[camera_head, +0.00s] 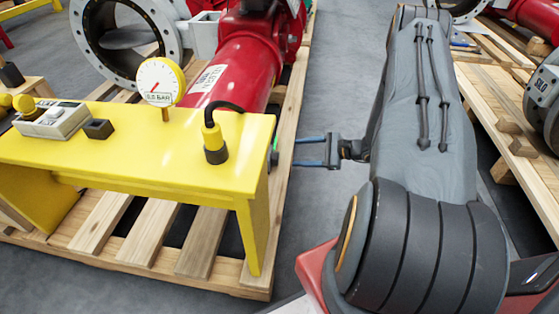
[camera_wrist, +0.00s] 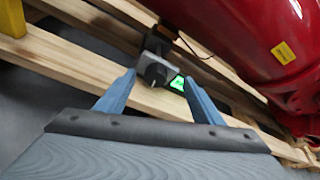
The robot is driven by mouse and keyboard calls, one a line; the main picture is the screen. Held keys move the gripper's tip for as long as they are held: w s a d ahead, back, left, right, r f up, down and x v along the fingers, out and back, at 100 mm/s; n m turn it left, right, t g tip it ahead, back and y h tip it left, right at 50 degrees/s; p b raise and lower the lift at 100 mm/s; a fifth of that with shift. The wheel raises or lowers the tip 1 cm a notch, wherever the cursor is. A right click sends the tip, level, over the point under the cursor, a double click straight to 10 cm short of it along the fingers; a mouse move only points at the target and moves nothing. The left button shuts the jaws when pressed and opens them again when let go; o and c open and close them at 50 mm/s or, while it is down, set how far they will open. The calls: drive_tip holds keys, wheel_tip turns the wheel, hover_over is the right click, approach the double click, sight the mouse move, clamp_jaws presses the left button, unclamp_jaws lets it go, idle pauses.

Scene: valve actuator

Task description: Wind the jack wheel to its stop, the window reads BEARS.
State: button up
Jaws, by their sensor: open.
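My gripper (camera_head: 296,152) is open, its two blue fingers pointing left at the right end of the yellow bench in the head view. In the wrist view my gripper (camera_wrist: 158,86) has a finger on either side of a small grey and dark device (camera_wrist: 155,70). A rounded knob-like part faces me between the fingertips; I cannot tell surely whether it is the jack wheel. A small green lit window (camera_wrist: 178,83) shows beside it, near the right finger. Its lettering is too small to read. No contact with the fingers is clear. In the head view the bench hides most of this device.
The yellow bench (camera_head: 150,150) carries a gauge (camera_head: 160,82), a grey box (camera_head: 52,120) and a black-and-yellow plug (camera_head: 213,140). A red cylinder (camera_head: 245,65) lies behind on a wooden pallet (camera_head: 140,235). Another pallet (camera_head: 525,165) stands right. Grey floor shows between the pallets.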

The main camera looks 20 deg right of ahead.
sight(275, 159)
drive_tip(key=w+a+f+b, duration=0.2)
drive_tip(key=w+f+b, duration=0.1)
drive_tip(key=w+a+f+b, duration=0.3)
drive_tip(key=shift+w+a+f, duration=0.15)
drive_tip(key=shift+f, duration=0.15)
idle(0.3)
drive_tip(key=c, duration=1)
drive_tip(key=shift+c, duration=0.2)
